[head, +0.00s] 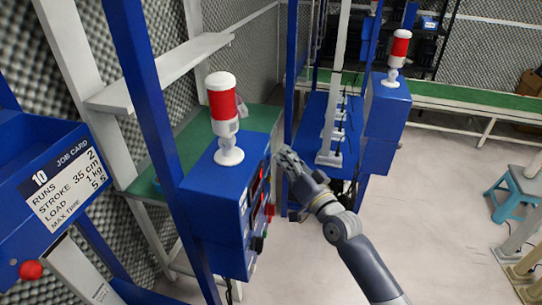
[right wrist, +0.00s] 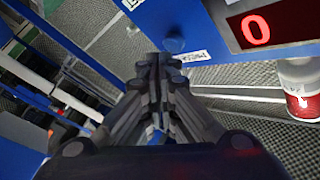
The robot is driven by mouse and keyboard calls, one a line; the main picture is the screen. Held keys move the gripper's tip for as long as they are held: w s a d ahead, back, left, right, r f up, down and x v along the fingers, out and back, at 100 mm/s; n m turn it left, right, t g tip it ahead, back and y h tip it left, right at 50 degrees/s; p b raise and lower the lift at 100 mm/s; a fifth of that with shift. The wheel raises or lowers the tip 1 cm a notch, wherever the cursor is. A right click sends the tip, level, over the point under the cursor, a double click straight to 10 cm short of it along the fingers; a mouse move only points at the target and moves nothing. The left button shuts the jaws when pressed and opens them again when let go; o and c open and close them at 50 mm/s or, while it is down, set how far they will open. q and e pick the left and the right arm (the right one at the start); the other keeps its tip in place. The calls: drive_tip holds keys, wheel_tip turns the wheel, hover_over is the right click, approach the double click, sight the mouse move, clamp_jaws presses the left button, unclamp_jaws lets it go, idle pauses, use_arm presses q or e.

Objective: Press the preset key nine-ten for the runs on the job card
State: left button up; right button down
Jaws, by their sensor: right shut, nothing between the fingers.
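The job card (head: 68,182) on a blue panel at the left of the head view reads 10, runs 2, stroke 35 cm, load 1 kg, max time 5 s. The blue control box (head: 215,205) stands in the middle, its front with red displays seen steeply from the side. My right gripper (head: 283,157) is shut and empty close to that front. The label is unreadable. My left gripper is out of view.
A red display (right wrist: 256,28) reading 0 is right of the key. A red-and-white beacon (head: 223,105) tops the box. A red knob (head: 270,210) and a black knob (head: 257,244) stick out lower down. A second blue box (head: 387,105) stands behind.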

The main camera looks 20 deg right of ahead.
drive_tip(key=shift+w+a, duration=0.35)
drive_tip(key=shift+a, duration=0.2)
idle(0.8)
idle(0.3)
drive_tip(key=shift+s+d, duration=0.5)
drive_tip(key=shift+d, duration=0.25)
drive_tip(key=s+d, duration=0.1)
drive_tip(key=d, duration=0.1)
drive_tip(key=s+d, duration=0.1)
drive_tip(key=d, duration=0.1)
drive_tip(key=shift+s, duration=0.4)
drive_tip(key=shift+f, duration=0.1)
idle(0.4)
